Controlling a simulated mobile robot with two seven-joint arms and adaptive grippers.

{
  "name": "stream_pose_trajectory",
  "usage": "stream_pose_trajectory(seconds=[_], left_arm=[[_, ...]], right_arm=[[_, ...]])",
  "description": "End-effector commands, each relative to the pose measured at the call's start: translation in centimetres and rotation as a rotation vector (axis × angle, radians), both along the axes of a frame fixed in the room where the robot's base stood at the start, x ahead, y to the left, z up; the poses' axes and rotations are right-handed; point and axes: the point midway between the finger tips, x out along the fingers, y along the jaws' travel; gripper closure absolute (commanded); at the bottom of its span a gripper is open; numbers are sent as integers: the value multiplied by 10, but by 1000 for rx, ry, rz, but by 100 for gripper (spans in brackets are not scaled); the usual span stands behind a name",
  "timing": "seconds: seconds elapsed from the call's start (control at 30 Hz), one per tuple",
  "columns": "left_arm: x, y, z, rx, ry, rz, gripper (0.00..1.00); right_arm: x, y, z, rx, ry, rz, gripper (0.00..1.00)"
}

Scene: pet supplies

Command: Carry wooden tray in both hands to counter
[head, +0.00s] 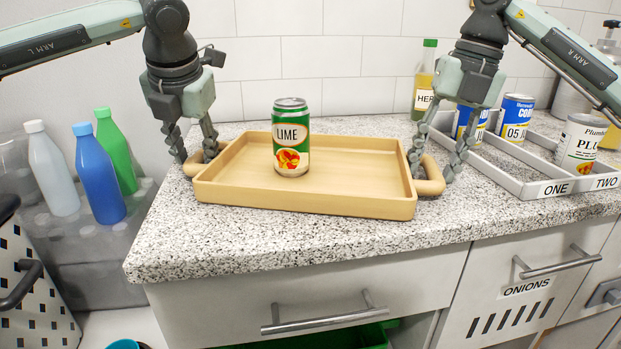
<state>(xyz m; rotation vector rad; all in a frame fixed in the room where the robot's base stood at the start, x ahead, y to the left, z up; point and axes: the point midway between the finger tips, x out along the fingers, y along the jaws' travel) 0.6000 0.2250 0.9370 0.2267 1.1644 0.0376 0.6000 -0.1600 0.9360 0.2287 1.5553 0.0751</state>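The wooden tray (340,201) is light tan, with low walls and a rounded handle at each short end. It sits level on the speckled counter, near its front edge. A green LIME can (291,138) stands upright in it, left of centre. My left gripper (194,158) is down at the left handle (190,168), its fingers spread on either side of it. My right gripper (434,171) is down at the right handle (431,187), its fingers also spread apart around it. Contact between fingers and handles cannot be made out.
The counter (300,238) is clear in front of the tray. Right of it stand a green-capped bottle (424,80) and a grey divided rack (500,176) with cans (515,118). Left, below, are several bottles (97,175). Drawers (290,300) lie underneath.

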Motion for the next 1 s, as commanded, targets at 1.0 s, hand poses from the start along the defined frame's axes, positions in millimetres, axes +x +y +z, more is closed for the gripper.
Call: stream_pose_trajectory(seconds=[1.0], left_arm=[[-47, -18, 108, -1, 1, -3, 61]], right_arm=[[0, 1, 2, 2, -2, 3, 61]])
